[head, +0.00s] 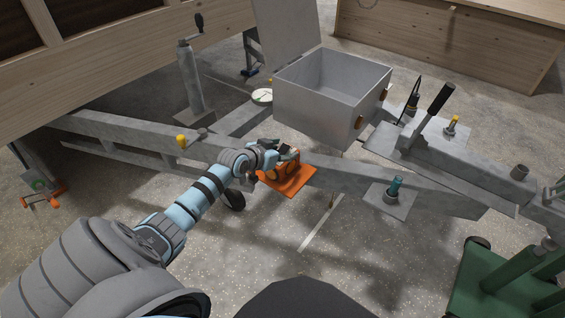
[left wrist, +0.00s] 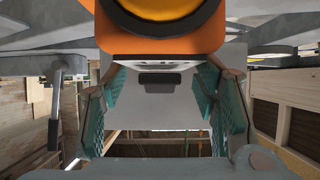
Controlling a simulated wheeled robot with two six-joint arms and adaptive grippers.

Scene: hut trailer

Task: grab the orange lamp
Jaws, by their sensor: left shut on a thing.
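The orange lamp (head: 292,184) shows in the head view at the trailer's drawbar, in front of the open grey box. It has a flat orange plate and darker round parts near my gripper. My left gripper (head: 284,158) is at its upper part and shut on it. In the left wrist view the lamp (left wrist: 160,40) fills the top middle, with an orange body, a dark ring and a yellow round face. The teal-padded fingers stand on either side, below the orange body. The exact contact is partly hidden. My right gripper is not in view.
The grey drawbar (head: 365,180) runs across the middle. An open grey metal box (head: 315,110) stands behind the lamp. A green object (head: 500,285) is at the lower right. Speckled floor is clear in front.

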